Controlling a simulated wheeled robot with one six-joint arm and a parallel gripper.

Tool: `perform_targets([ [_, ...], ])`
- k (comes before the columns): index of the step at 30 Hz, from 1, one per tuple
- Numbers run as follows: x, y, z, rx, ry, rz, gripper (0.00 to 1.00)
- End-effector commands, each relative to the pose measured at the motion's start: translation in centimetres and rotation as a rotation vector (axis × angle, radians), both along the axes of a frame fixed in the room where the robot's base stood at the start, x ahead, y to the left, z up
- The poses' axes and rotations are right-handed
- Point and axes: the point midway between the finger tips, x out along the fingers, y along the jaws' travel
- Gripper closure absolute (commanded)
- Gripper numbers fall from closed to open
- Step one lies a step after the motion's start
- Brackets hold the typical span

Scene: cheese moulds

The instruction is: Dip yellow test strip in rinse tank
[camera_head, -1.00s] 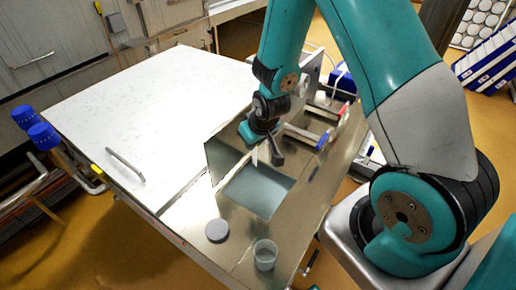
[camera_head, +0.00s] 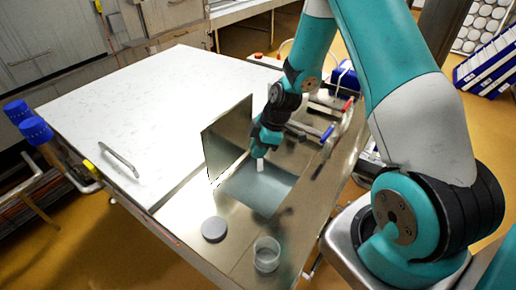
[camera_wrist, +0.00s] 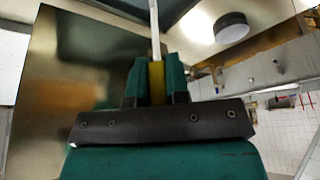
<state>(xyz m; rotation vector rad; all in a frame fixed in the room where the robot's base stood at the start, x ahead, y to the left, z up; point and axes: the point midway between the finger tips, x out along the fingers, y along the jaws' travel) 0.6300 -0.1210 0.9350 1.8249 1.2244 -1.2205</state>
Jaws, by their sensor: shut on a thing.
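My gripper (camera_head: 259,156) is shut on the yellow test strip (camera_wrist: 157,84). In the wrist view the strip's yellow part sits between the green fingers, and a long pale part (camera_wrist: 154,30) sticks out past the fingertips. In the head view a short white end (camera_head: 261,165) shows below the gripper. The rinse tank (camera_head: 262,190) is a rectangular basin with a bluish surface, sunk in the metal bench. The gripper is above the tank's far part. I cannot tell whether the strip's end touches the liquid.
An upright metal panel (camera_head: 226,140) stands along the tank's left side, close to my gripper. A grey round disc (camera_head: 214,229) and a clear cup (camera_head: 266,254) stand in front of the tank. Blue- and red-ended tools (camera_head: 328,132) lie behind right.

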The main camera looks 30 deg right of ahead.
Motion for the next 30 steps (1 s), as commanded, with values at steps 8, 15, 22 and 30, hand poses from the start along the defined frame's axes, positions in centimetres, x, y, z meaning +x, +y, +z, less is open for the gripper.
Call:
perform_targets([
  [8,0.0,0.0,-3.2,-0.001,0.001,-0.002,1.00],
  [15,0.0,0.0,-5.8,-0.001,0.000,-0.001,1.00],
  [22,0.0,0.0,-8.3,-0.001,0.000,-0.001,1.00],
  [30,0.0,0.0,-11.1,-0.001,-0.001,-0.002,1.00],
])
